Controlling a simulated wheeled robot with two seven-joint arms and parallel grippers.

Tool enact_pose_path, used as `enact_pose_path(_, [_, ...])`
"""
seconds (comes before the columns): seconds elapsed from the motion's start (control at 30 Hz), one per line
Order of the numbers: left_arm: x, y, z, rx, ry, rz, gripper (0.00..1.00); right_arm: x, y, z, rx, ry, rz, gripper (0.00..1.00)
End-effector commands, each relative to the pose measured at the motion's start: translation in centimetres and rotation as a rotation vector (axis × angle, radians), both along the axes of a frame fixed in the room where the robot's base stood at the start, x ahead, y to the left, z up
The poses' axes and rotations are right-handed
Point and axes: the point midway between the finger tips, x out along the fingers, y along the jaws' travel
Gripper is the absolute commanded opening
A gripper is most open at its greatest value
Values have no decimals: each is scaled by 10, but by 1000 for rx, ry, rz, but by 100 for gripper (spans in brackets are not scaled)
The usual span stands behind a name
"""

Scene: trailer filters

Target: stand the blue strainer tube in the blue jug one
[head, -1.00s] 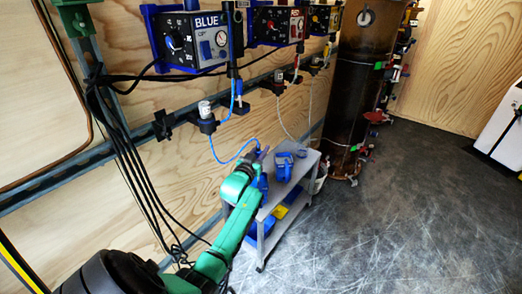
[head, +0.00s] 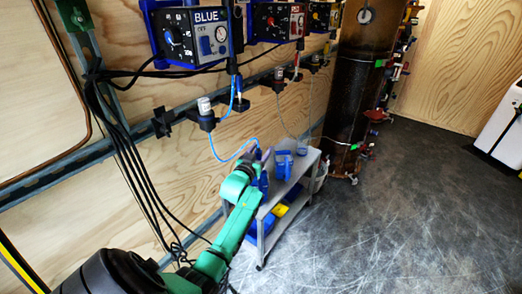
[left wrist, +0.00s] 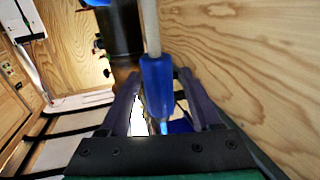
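My left gripper (head: 260,168) is at the near left end of the grey cart's top. In the left wrist view, its two dark fingers (left wrist: 160,95) are on either side of the blue strainer tube (left wrist: 157,82), which appears clamped between them. A pale rod extends from the tube's far end. A light-blue hose runs from the wall fitting to the gripper. The blue jug (head: 284,164) stands on the cart just right of the gripper, apart from it. The tube is mostly hidden by the gripper in the head view. My right gripper is not in view.
The grey cart (head: 268,207) holds blue and yellow bins below. The BLUE control box (head: 193,38) and a red one (head: 276,24) are on the wall. A brown cylinder (head: 352,85) stands behind the cart. Black cables hang at left.

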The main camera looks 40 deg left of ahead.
Motion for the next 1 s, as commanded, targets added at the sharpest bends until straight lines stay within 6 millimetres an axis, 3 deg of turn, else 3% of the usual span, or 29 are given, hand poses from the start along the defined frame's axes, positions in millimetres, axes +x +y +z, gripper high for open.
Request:
enact_pose_path(0.17, [0, 0, -1, -1, 2, 0, 64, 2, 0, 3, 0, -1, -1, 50])
enact_pose_path(0.33, [0, 0, -1, 0, 1, 0, 64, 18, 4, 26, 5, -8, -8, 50])
enact_pose_path(0.8, [-121, -35, 0, -1, 5, 0, 64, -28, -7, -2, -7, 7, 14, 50])
enact_pose_path(1.0, [-140, -41, 0, 0, 1, 0, 64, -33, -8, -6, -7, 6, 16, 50])
